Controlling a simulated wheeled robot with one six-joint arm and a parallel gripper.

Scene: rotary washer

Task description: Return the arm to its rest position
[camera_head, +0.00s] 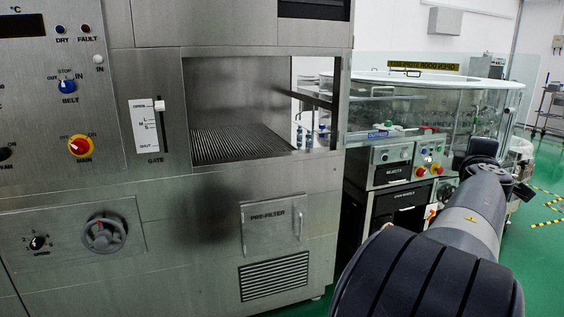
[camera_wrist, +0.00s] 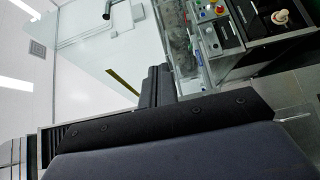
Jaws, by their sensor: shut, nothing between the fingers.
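My arm rises from the lower right of the head view, with its grey link reaching back toward the glass-walled rotary washer (camera_head: 440,108). My gripper itself cannot be made out clearly in that view. In the wrist view my gripper (camera_wrist: 157,84) shows as two dark fingers pressed together, with nothing between them. The wrist view is strongly tilted. The washer's control panel and glass side (camera_wrist: 185,40) appear there beyond the fingers, apart from them.
A steel machine (camera_head: 200,190) with an open chamber and conveyor belt (camera_head: 238,143) fills the left and middle of the head view. Its right edge is close to my arm. Green floor (camera_head: 545,185) with yellow-black tape is open at the right.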

